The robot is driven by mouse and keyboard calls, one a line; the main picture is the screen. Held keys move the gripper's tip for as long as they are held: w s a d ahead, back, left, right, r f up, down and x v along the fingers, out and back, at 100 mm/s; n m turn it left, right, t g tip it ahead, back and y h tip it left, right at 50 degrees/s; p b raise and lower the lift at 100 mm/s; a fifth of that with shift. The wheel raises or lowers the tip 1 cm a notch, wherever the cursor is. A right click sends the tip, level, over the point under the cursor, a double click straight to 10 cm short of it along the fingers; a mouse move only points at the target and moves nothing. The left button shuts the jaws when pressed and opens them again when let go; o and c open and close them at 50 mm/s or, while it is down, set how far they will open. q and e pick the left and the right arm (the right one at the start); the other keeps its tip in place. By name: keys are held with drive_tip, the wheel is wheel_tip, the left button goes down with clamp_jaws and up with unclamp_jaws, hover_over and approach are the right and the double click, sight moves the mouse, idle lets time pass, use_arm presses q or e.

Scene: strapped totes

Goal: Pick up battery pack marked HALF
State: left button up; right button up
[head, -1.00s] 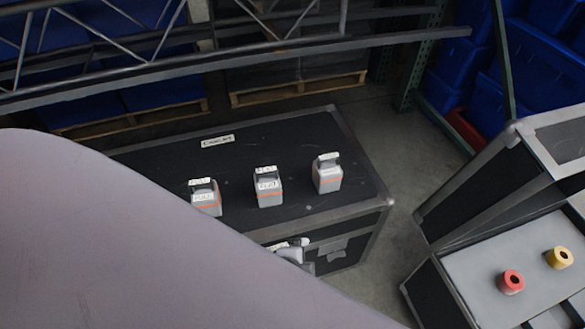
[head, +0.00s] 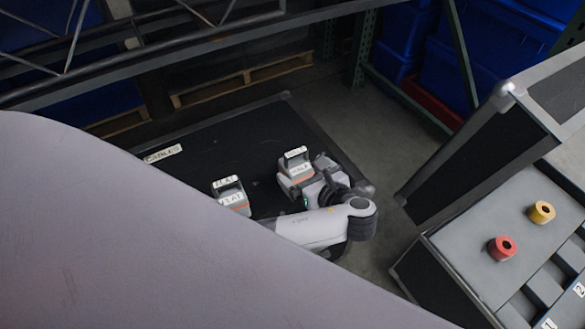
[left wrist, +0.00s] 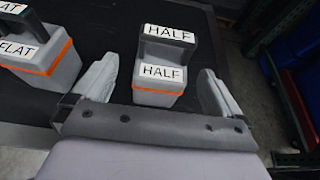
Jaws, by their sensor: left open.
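The battery pack marked HALF (head: 293,170) is grey with an orange stripe and a dark handle, and stands upright on the black case top (head: 262,130). In the left wrist view the HALF pack (left wrist: 160,72) shows its labels between and just beyond the fingers. My left gripper (head: 314,185) is open beside it; the wrist view shows the fingers (left wrist: 160,88) apart, one on each side, with nothing gripped. A pack marked FLAT (head: 231,196) stands to the left, and in the wrist view (left wrist: 38,50) too. My right gripper is not in view.
A label reading CABLES (head: 163,153) lies on the case top. Metal truss bars cross the top, with blue totes (head: 480,70) behind. My own pale body part covers the lower left.

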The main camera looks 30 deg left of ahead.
sight(293, 161)
use_arm(q)
drive_tip(key=b+x, duration=0.1)
drive_tip(key=x, duration=0.6)
drive_tip(key=shift+d+f+b, duration=0.15)
drive_tip(key=shift+f+b, duration=0.05)
drive_tip(key=shift+b, duration=0.1)
drive_tip(key=c, duration=1.8)
drive_tip(key=shift+r, duration=0.1)
